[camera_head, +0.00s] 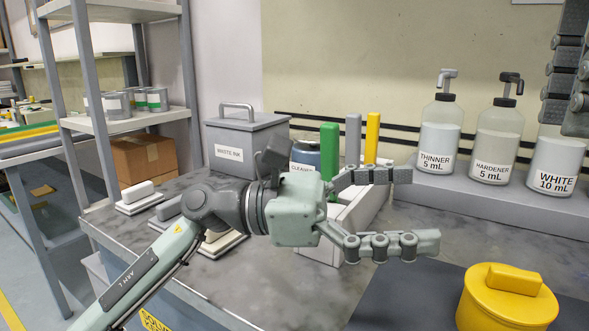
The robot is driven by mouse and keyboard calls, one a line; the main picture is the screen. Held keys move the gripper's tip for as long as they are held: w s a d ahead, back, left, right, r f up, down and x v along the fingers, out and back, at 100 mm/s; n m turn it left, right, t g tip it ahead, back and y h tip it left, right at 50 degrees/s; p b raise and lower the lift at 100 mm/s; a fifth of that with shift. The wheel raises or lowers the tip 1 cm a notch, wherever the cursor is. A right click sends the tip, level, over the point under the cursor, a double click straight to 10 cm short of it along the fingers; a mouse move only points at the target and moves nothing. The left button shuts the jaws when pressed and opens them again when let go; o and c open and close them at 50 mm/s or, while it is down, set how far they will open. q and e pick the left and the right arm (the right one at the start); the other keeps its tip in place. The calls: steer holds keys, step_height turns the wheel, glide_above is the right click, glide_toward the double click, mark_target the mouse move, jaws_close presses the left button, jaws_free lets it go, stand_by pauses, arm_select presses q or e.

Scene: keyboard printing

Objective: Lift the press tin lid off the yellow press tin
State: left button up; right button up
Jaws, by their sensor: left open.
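The yellow press tin (474,321) stands at the bottom right and is cut off by the picture's lower edge. Its yellow lid (487,291) sits on top, with a raised block handle (514,279). My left gripper (418,207) is open and empty, with its fingers spread and pointing right. It is above the table, up and to the left of the tin, apart from the lid. My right gripper (572,75) shows only in part at the top right edge, in front of the white bottle. Its opening cannot be made out.
Pump bottles labelled thinner (440,139), hardener (494,142) and white (556,166) stand on a grey ledge behind. A waste ink bin (245,150), cleaner can (305,152) and upright green, grey and yellow pieces stand behind my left gripper. A dark mat (400,300) lies left of the tin.

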mark_target(517, 271)
arm_select(q)
steer(key=f+y, duration=0.1)
steer(key=f, duration=0.2)
steer(key=f+y, duration=0.2)
steer(key=f, duration=0.1)
steer(key=s+d+f+y, duration=0.1)
steer(key=f+y, duration=0.1)
steer(key=f, duration=0.1)
steer(key=shift+d+f+g, duration=0.1)
steer(key=shift+f+g, duration=0.2)
steer(key=shift+g, duration=0.1)
steer(key=x, duration=0.9)
steer(key=shift+s+d+f, duration=0.1)
steer(key=shift+d+f, duration=0.1)
steer(key=shift+d, duration=0.1)
steer(key=shift+c, duration=0.6)
steer(key=c, duration=1.8)
arm_select(e)
steer(key=shift+c, duration=0.2)
steer(key=shift+f, duration=0.25)
steer(key=shift+c, duration=0.7)
step_height(517, 271, down, 17)
steer(key=shift+r, duration=0.2)
